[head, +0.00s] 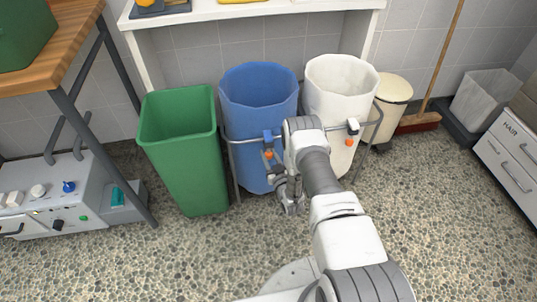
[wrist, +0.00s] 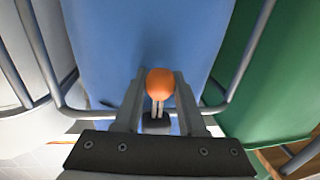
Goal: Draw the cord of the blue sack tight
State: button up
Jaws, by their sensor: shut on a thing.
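The blue sack (head: 258,100) hangs in a metal frame with its mouth wide open. In the wrist view, my gripper (wrist: 160,76) is shut on the orange ball (wrist: 160,80) in front of the blue sack (wrist: 145,35). Pale cord strands (wrist: 157,108) run from the ball to a dark piece between the fingers. In the head view my arm covers part of the sack's right front and the fingers are hard to make out.
A white sack (head: 340,85) with its own orange ball (head: 350,142) hangs close on the right. A green bin (head: 180,150) stands close on the left. A metal rail (head: 236,170) runs around the sacks. The speckled floor (head: 150,260) in front is clear.

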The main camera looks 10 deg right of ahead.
grip_shut()
dwell(0.8)
notch_tip(320, 180, down, 9)
jog(key=shift+f, duration=0.15)
dwell(0.5)
jog(key=o, duration=0.9)
grip_release()
jog(key=shift+f, duration=0.1)
jog(key=shift+s, duration=0.25)
